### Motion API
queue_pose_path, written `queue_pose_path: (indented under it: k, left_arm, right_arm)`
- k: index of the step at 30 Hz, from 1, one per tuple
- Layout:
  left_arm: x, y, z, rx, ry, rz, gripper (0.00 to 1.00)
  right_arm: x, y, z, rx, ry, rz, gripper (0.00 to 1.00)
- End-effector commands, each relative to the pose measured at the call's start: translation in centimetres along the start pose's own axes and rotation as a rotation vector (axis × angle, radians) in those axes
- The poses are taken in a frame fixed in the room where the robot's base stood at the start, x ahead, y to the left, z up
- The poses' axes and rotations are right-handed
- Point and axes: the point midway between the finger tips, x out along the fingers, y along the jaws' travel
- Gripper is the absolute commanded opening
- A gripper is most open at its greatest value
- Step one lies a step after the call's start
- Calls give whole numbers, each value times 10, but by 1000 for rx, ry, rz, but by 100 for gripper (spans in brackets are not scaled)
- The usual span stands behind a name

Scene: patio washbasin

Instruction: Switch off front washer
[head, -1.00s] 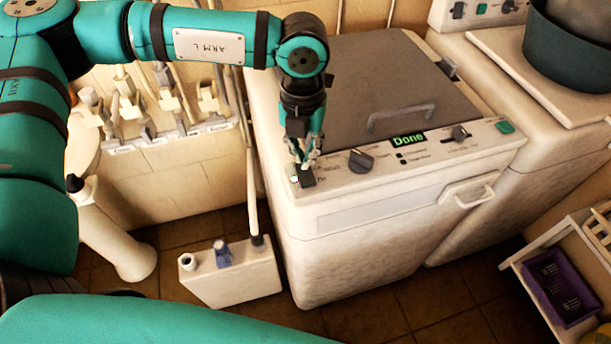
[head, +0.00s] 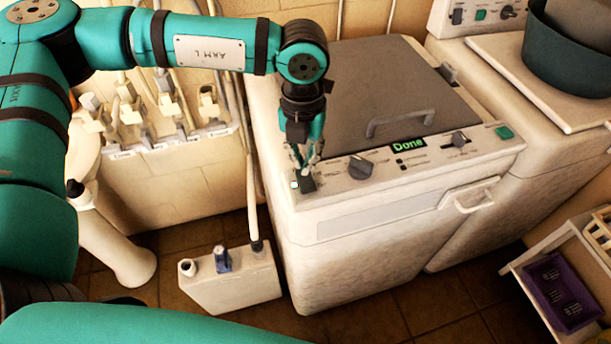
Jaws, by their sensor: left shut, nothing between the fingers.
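The front washer (head: 360,242) is a white, worn machine with a closed grey lid (head: 385,90). Its control panel display (head: 408,145) reads "Done" in green. A dark rocker switch (head: 307,183) sits at the panel's left end, with a small pale lit indicator (head: 295,184) beside it. My left gripper (head: 305,163) points down at this switch from above, shut and empty. Its fingertips are at the switch and partly cover it; I cannot tell if they press it. My right gripper is out of view.
A dark knob (head: 360,167), a slider (head: 460,139) and a green button (head: 504,133) are also on the panel. A second washer (head: 540,85) bearing a dark pot (head: 568,62) stands behind right. A white canister (head: 232,275) is on the floor, a crate rack (head: 560,280) at right.

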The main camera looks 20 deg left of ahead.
Motion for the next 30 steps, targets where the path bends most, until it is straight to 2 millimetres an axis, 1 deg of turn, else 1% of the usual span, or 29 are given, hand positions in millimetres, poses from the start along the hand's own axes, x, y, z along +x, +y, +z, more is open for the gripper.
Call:
queue_pose_path:
  k: [11, 30]
  left_arm:
    - [0, 0, 0, 0, 0, 0, 0]
    - [10, 0, 0, 0, 0, 0, 0]
  right_arm:
    - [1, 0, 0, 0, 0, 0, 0]
    - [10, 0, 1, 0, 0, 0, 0]
